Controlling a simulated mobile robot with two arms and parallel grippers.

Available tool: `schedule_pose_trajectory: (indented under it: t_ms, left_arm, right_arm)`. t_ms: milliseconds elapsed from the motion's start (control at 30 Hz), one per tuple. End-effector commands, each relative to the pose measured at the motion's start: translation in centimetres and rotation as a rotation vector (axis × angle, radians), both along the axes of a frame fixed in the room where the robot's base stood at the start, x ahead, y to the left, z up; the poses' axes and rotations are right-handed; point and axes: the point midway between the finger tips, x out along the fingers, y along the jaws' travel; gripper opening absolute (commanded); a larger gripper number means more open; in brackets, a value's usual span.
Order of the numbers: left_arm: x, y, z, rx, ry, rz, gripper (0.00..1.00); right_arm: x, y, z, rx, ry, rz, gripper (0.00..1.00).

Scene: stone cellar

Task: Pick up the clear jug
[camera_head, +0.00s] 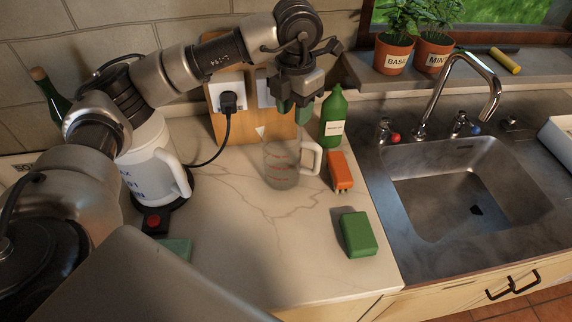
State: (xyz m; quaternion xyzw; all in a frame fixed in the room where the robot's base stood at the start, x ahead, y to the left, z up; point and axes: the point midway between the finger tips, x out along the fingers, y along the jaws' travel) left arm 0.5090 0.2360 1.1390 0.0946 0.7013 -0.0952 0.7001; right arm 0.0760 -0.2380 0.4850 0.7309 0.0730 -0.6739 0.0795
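The clear jug (280,168) stands upright on the pale marble counter, with red markings on its side. Its spout points left and its handle (313,159) points right. My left gripper (292,112) hangs above the jug, fingers pointing down near and above its rim. Its two fingers look apart with nothing between them, and it does not visibly hold the jug. My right gripper is not in view.
A green bottle (333,118) and an orange brush (341,171) stand close right of the jug. A green sponge (358,234) lies nearer the front edge. A white kettle (150,168) is at left, the sink (470,190) at right. The front middle counter is clear.

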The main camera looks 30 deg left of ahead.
Motion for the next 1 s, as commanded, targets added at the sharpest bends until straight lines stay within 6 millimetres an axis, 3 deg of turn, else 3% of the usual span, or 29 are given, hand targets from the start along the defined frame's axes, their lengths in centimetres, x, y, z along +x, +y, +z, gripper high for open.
schedule_pose_trajectory:
  t_ms: [333, 500, 833, 1000]
  left_arm:
    - [-0.1, 0.0, -4.5, 0.001, 0.004, 0.001, 0.39]
    - [-0.1, -0.1, -5.8, 0.001, 0.002, 0.0, 0.39]
    - [-0.6, -0.6, -10.1, 0.001, 0.004, 0.001, 0.39]
    - [-0.5, -0.6, -11.0, 0.0, 0.0, 0.0, 0.39]
  right_arm:
    - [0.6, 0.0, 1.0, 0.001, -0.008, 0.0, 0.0]
    - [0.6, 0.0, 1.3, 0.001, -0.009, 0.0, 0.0]
    - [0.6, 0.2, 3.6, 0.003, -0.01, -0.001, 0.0]
    - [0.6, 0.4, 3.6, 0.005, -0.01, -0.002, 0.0]
